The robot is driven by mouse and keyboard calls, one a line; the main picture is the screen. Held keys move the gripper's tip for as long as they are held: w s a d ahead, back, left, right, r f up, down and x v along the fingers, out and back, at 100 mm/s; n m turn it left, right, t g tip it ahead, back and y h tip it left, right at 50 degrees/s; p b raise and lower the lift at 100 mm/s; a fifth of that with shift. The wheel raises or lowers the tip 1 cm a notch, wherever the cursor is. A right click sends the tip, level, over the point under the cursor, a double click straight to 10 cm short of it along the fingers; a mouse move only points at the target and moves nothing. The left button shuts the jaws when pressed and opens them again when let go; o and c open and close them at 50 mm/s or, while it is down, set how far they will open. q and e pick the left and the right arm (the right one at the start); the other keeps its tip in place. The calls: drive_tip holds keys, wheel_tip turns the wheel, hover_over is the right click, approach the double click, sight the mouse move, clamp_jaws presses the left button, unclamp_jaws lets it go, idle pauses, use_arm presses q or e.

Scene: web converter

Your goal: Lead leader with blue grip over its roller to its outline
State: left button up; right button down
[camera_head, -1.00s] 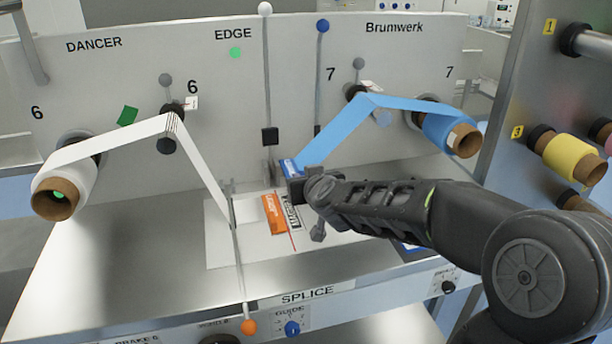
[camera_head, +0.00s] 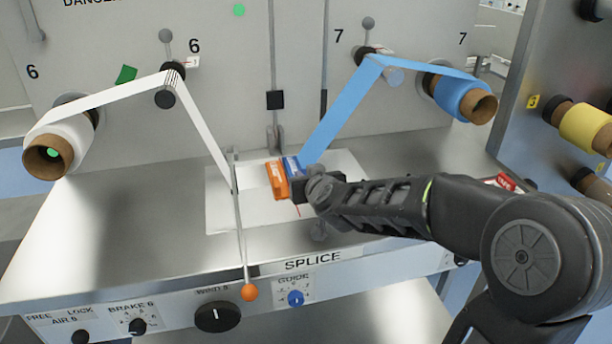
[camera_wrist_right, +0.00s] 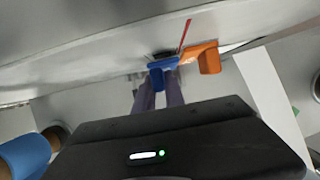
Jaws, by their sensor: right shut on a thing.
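The blue web leader (camera_head: 340,112) runs from the blue roll (camera_head: 462,98) over its roller (camera_head: 394,75) and down to the splice table. Its end carries a blue grip (camera_head: 292,166), also visible in the right wrist view (camera_wrist_right: 163,64). My right gripper (camera_head: 306,186) is shut on the blue grip, low over the white splice plate (camera_head: 222,214). Its fingers show in the right wrist view (camera_wrist_right: 158,92). An orange grip (camera_head: 276,180) lies just left of the blue one, at the plate's middle. The blue leader's outline is hidden or cannot be made out. My left gripper is not in view.
The white web (camera_head: 205,130) comes down from the white roll (camera_head: 62,140) to the plate's left part. A thin lever with an orange knob (camera_head: 250,292) crosses the plate's front. Knobs line the front panel (camera_head: 180,310). A rack with a yellow roll (camera_head: 584,128) stands right.

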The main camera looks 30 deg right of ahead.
drive_tip(key=shift+f, duration=0.6)
idle(1.3)
drive_tip(key=c, duration=1.3)
unclamp_jaws()
drive_tip(key=shift+r, duration=0.1)
drive_tip(key=p+v, duration=0.1)
drive_tip(key=v, duration=0.6)
drive_tip(key=shift+s+r, duration=0.1)
drive_tip(key=shift+s+a, duration=0.2)
drive_tip(key=shift+s, duration=0.1)
